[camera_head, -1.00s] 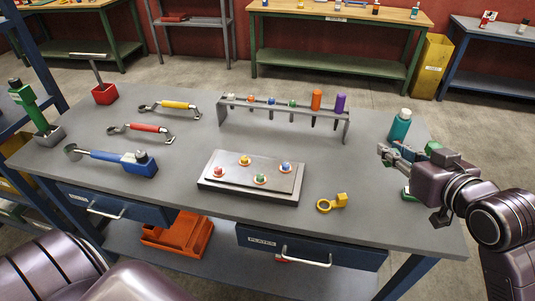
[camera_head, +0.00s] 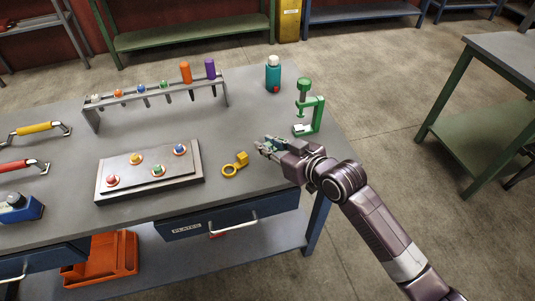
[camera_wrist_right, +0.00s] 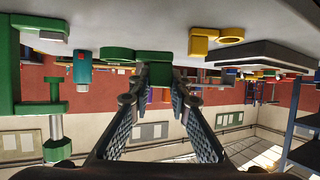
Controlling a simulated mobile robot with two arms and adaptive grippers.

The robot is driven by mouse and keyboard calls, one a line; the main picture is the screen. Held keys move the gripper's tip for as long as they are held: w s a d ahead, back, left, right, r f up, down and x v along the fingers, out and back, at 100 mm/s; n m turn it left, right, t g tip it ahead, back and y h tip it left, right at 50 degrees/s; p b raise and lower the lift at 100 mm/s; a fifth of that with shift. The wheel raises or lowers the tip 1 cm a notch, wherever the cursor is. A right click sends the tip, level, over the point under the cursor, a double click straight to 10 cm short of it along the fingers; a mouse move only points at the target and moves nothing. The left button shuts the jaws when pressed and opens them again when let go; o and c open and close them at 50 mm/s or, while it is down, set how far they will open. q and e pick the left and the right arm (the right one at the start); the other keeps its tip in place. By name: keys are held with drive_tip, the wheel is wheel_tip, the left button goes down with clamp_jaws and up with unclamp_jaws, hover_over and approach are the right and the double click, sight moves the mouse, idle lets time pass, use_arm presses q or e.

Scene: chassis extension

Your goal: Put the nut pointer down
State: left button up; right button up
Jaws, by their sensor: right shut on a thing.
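My right gripper (camera_head: 265,147) is low over the right part of the grey workbench (camera_head: 240,125). It is shut on a small green piece, a block (camera_wrist_right: 153,60) with a ring (camera_wrist_right: 116,55), which I take for the nut pointer. The piece is mostly hidden by the fingers in the head view. Whether it touches the bench top I cannot tell. A similar yellow ring-and-block piece (camera_head: 235,165) lies just left of the gripper. It also shows in the wrist view (camera_wrist_right: 214,38). My left gripper is out of view.
A plate (camera_head: 150,170) with several coloured ringed knobs lies further left. A tool rack (camera_head: 157,92) stands behind. A teal bottle (camera_head: 273,76) and a green clamp (camera_head: 311,112) stand at the right back. The blue drawer (camera_head: 228,215) is below the front edge.

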drive_tip(key=shift+f, duration=2.15)
drive_tip(key=shift+f, duration=0.1)
drive_tip(key=o, duration=0.9)
drive_tip(key=shift+o, duration=0.2)
drive_tip(key=shift+s+r, duration=0.1)
drive_tip(key=shift+r, duration=0.1)
drive_tip(key=v, duration=1.2)
drive_tip(key=shift+b, duration=0.45)
drive_tip(key=shift+a, duration=0.15)
